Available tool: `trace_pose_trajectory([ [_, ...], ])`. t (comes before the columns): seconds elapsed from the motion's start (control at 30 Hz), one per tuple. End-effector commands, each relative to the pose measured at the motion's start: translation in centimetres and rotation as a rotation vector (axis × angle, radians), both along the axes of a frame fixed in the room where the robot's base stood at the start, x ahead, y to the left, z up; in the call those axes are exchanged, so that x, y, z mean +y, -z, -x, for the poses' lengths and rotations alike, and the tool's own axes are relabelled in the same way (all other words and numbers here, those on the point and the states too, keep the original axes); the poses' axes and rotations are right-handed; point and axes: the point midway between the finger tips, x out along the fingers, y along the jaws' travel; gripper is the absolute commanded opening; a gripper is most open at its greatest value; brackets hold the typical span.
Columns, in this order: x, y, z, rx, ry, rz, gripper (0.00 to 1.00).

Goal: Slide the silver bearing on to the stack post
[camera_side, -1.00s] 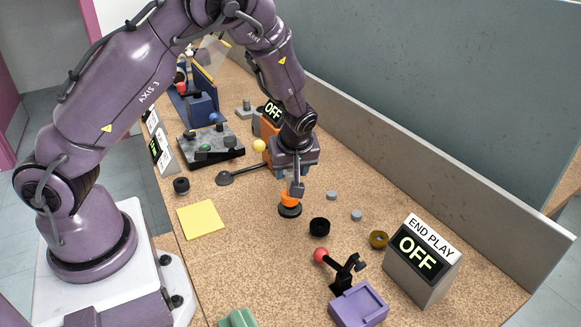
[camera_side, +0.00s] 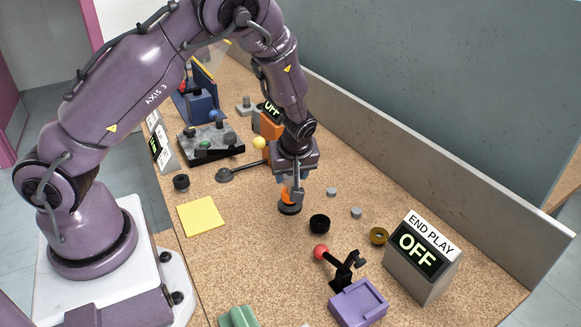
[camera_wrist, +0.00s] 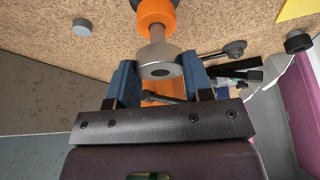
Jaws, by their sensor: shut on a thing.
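The silver bearing (camera_wrist: 152,55) is a short bright ring with a dark hole, held between the blue fingers of my gripper (camera_wrist: 158,82) in the wrist view. The stack post (camera_wrist: 156,30) shows as a grey rod between the bearing and an orange collar (camera_wrist: 158,14). The bearing is in line with the post and apart from the collar; I cannot tell whether it is around the post's tip. In the side view my gripper (camera_side: 291,191) is shut, just above the black base (camera_side: 289,209) of the stack, and its fingers partly hide the collar and the bearing.
A black ring (camera_side: 320,223), a brass ring (camera_side: 379,236) and two grey discs (camera_side: 331,192) (camera_side: 356,213) lie to the right. A red-knobbed lever (camera_side: 321,252), a purple tray (camera_side: 358,303) and the END PLAY box (camera_side: 421,262), reading OFF, stand in front. A yellow pad (camera_side: 201,216) lies left.

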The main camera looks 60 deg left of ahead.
Motion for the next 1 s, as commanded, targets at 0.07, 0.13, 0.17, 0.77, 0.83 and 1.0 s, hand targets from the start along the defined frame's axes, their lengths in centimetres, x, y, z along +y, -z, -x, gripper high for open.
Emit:
trace_pose_trajectory([
  [0.07,0.0,0.4,0.0,0.0,0.0,0.0,0.0],
  [0.13,0.0,0.6,0.0,0.001,0.0,0.0,0.0],
  [0.17,0.0,0.7,0.0,0.001,0.0,0.0,0.0],
  [0.77,0.0,3.1,0.0,-0.001,0.0,0.0,0.0],
  [0.83,0.0,3.2,0.0,-0.001,0.0,-0.001,0.51],
  [1.0,0.0,3.2,0.0,-0.001,0.0,0.0,0.76],
])
